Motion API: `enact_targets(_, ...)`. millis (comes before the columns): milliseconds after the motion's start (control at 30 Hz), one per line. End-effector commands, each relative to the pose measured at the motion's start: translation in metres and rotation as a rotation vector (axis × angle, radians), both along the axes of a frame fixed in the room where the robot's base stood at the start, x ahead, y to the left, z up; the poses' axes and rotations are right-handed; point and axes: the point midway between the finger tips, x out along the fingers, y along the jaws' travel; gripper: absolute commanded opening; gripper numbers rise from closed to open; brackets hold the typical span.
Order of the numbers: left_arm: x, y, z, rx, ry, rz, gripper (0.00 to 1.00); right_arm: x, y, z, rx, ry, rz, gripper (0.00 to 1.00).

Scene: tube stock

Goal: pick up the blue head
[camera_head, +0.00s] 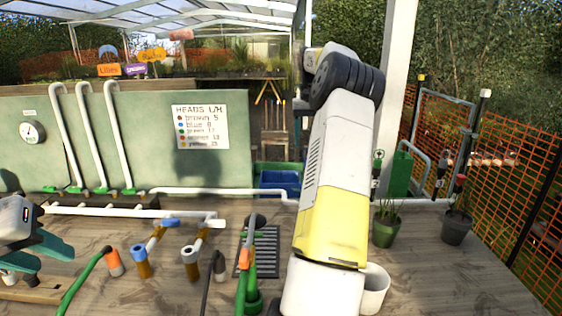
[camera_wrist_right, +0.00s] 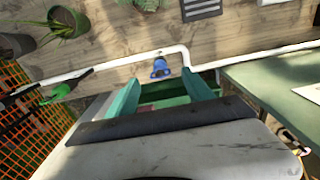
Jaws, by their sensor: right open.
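A small blue head (camera_wrist_right: 160,68) sits beside the bend of a white pipe in the right wrist view. My right gripper (camera_wrist_right: 161,92) is open, with its green fingers apart and nothing between them. The blue head shows just beyond the fingertips, roughly centred between them; I cannot tell the exact gap. In the head view my right arm covers the right gripper, and I cannot make out this head there. My left gripper (camera_head: 54,261) is at the left edge, its teal fingers apart and empty.
A white pipe (camera_head: 225,191) runs along the table's back edge. Blue-ended fittings (camera_head: 138,250), green hoses (camera_head: 82,284) and a dark grate (camera_head: 266,256) occupy the table. A green crate (camera_wrist_right: 201,88) lies beyond the edge.

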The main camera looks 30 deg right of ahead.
Motion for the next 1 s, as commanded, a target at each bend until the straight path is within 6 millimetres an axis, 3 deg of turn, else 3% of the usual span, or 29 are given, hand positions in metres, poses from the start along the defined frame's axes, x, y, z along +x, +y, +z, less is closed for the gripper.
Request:
enact_targets(500,0.000,0.000,0.000,0.000,0.000,0.000,0.36,0.000,0.000,-0.066,0.000,0.001,0.002,0.60)
enact_targets(800,0.000,0.000,0.000,0.000,0.000,0.000,0.36,0.001,0.000,-0.071,0.000,-0.001,0.001,0.60)
enact_targets(1000,0.000,0.000,0.000,0.000,0.000,0.000,0.36,0.001,0.000,-0.071,0.000,-0.001,0.002,0.21)
